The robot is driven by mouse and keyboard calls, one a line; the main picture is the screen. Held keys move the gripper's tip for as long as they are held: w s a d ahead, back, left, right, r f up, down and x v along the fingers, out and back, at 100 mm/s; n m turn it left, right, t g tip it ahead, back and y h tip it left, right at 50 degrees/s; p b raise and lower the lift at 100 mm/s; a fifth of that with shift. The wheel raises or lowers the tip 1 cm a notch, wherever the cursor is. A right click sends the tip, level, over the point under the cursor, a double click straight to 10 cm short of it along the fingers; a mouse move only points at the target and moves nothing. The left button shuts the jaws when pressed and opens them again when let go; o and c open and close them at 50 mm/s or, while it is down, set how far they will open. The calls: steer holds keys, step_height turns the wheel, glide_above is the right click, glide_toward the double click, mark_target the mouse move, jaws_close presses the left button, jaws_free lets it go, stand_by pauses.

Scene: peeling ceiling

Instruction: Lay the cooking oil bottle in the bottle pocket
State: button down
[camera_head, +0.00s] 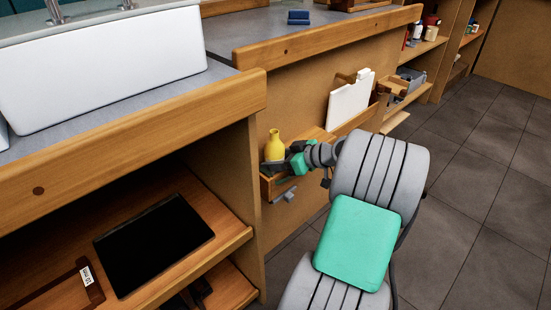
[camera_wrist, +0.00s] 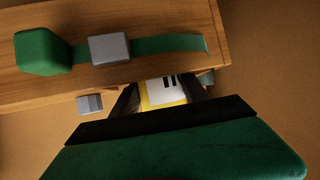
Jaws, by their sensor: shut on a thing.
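A yellow bottle (camera_head: 275,148), which looks like the cooking oil bottle, is upright at the left end of a wooden wall shelf. My gripper (camera_head: 287,164) reaches it from the right and hides part of its lower body. In the wrist view my gripper (camera_wrist: 163,90) is shut on the bottle, whose yellow side and white label (camera_wrist: 165,91) show between the dark fingers. The wooden shelf (camera_head: 268,188), possibly the bottle pocket, is beneath; I cannot tell whether the bottle touches it. It shows as a wooden board in the wrist view (camera_wrist: 30,95).
In the wrist view a green block (camera_wrist: 42,51), a grey block (camera_wrist: 110,49) and a green strip (camera_wrist: 165,44) lie over the board. White boards (camera_head: 348,105) stand in a rack to the right. A counter (camera_head: 320,38) overhangs above. Dark floor is open at right.

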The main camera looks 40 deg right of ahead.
steer(key=shift+f, duration=0.4)
steer(key=c, duration=0.8)
jaws_free()
steer(key=shift+f, duration=0.1)
steer(key=shift+c, duration=0.2)
steer(key=o, duration=0.4)
steer(key=shift+c, duration=0.2)
steer(key=shift+s+f, duration=0.1)
steer(key=p+v, duration=0.2)
steer(key=v, duration=0.6)
steer(key=shift+p, duration=0.4)
